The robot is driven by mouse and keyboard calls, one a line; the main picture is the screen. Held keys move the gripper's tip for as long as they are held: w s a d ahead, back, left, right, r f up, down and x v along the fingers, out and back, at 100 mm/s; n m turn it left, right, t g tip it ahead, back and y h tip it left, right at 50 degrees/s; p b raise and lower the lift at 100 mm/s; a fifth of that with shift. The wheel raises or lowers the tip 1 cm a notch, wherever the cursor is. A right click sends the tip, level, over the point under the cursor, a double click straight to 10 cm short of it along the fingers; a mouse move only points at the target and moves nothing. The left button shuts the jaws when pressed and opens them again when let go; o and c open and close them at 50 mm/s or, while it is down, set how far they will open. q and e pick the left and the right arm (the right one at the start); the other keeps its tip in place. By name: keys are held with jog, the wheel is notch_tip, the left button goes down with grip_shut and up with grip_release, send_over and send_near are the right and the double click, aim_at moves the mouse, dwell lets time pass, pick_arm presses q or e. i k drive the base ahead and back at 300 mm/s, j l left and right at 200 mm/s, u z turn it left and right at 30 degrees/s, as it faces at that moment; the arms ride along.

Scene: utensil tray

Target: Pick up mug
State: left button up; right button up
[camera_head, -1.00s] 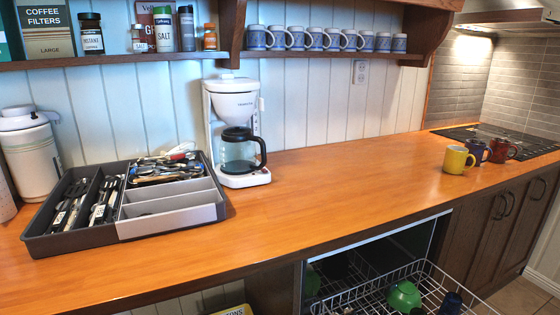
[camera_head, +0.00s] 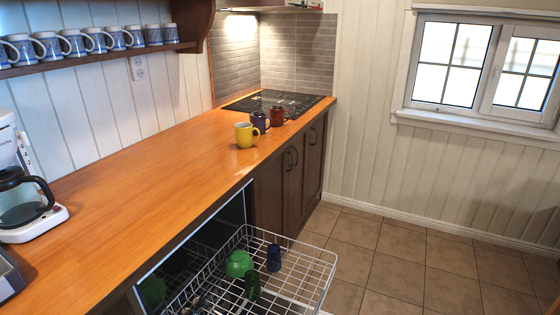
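A yellow mug (camera_head: 245,135) stands upright on the wooden counter (camera_head: 150,165), near its front edge. A dark blue mug (camera_head: 260,122) stands just behind it, and a red-brown mug (camera_head: 278,117) stands behind that, close to the cooktop. Several blue-and-white mugs (camera_head: 92,40) sit in a row on the wall shelf at the upper left. Neither of my grippers shows in the head view.
An open dishwasher has its wire rack (camera_head: 312,262) pulled out below the counter, with a green bowl (camera_head: 238,264) and cups in it. A coffee maker (camera_head: 22,185) stands at the left. A black cooktop (camera_head: 275,102) lies at the far end. The tiled floor (camera_head: 420,250) is clear at right.

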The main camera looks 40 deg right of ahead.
aim_at(258, 118)
jog(key=z, duration=1.65)
